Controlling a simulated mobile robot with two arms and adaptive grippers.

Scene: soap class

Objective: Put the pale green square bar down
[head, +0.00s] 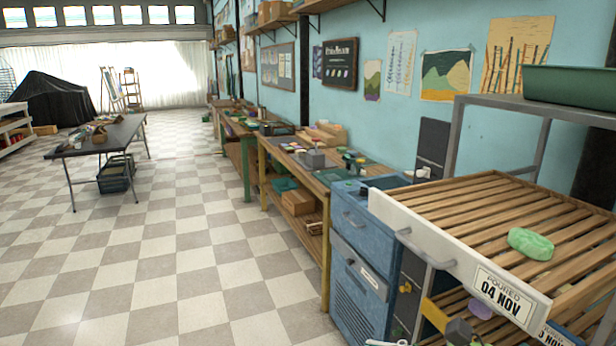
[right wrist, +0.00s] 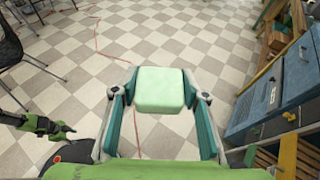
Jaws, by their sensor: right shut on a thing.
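The pale green square bar (right wrist: 160,89) is between the fingers of my right gripper (right wrist: 160,92) in the right wrist view. The fingers close on its two sides, and it is held above the checkered floor. The head view shows neither this bar nor my right gripper. A small green and dark part (right wrist: 42,125) at the left of the right wrist view looks like my left gripper; I cannot tell its jaws.
A slatted wooden rack (head: 455,205) labelled POURED 04 NOV holds a green rounded bar (head: 530,243); much of its slats is bare. A purple bar (head: 480,309) shows on the level below. A blue cabinet (head: 360,255) stands left of it.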

